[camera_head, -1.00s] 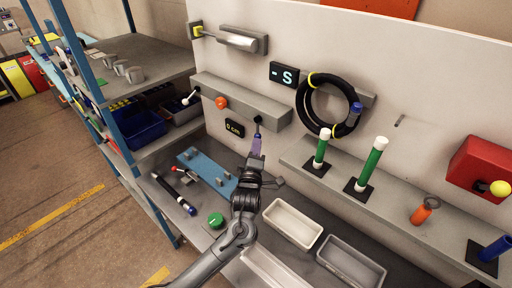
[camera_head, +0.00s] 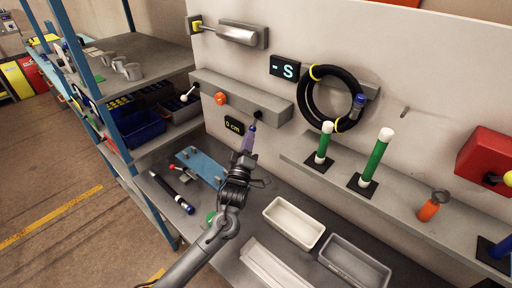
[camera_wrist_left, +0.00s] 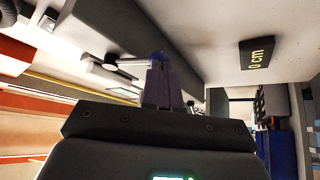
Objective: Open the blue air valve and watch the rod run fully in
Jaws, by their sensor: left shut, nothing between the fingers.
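A grey rail (camera_head: 240,94) on the wall panel carries an orange knob (camera_head: 221,98) and, near its right end, a dark valve fitting (camera_head: 259,114). My left gripper (camera_head: 251,130) is just below that fitting, with its fingers shut and empty. In the left wrist view, a blue knob (camera_wrist_left: 158,56) on a grey lever (camera_wrist_left: 127,62) is at the tips of the shut fingers; I cannot tell whether they touch. In the head view the blue knob is hard to tell from the fingertips. A display (camera_head: 234,126) beside the gripper reads 0 cm. My right gripper is not in view.
A grey cylinder (camera_head: 230,33) is mounted higher on the panel. A coiled black hose (camera_head: 312,98) hangs to the right, near a display (camera_head: 285,67) showing "- S". Green white-capped posts stand on the right ledge. Trays (camera_head: 294,222) and a blue plate lie on the bench below.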

